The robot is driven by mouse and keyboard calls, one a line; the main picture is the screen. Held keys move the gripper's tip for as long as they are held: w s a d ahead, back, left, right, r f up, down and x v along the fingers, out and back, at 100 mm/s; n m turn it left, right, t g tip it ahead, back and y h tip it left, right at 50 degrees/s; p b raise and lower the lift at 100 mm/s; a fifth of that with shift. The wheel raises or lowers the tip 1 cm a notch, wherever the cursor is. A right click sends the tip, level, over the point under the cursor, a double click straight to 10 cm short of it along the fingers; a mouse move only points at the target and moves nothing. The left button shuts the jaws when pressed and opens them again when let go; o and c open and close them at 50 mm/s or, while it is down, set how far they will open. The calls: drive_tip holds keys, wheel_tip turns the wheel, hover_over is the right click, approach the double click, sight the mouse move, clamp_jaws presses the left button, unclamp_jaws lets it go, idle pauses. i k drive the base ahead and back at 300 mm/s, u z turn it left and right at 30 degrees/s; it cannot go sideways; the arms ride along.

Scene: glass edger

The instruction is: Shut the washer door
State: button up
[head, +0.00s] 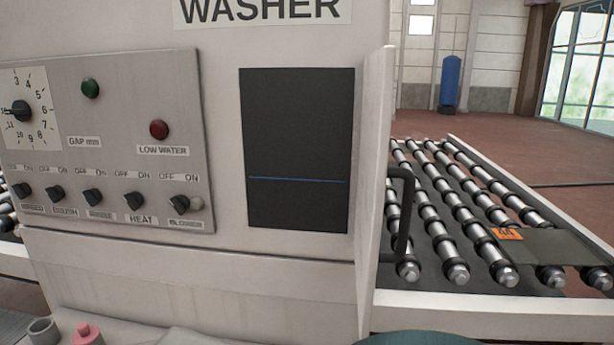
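The washer (160,265) is a large pale machine labelled WASHER. Its dark rectangular opening (300,130) is uncovered, with a thin blue line across it. The washer door (375,170) is a pale panel at the right of the opening. It stands open, swung out toward me and seen nearly edge-on. Its black bar handle (405,220) is on the right face, in front of the rollers. My gripper is not in view.
A control panel (110,140) with knobs and lamps projects left of the opening. A roller conveyor (455,205) lies right of the door, with a dark sheet (550,247) on it. A grey cup (42,331) and a pink object (88,334) stand at the bottom left.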

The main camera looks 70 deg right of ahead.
sight(379, 73)
drive_tip(key=k, duration=1.1)
drive_tip(key=z, duration=1.7)
drive_tip(key=k, duration=1.1)
drive_tip(key=u, duration=0.85)
drive_tip(key=i, duration=1)
drive_tip(key=z, duration=0.7)
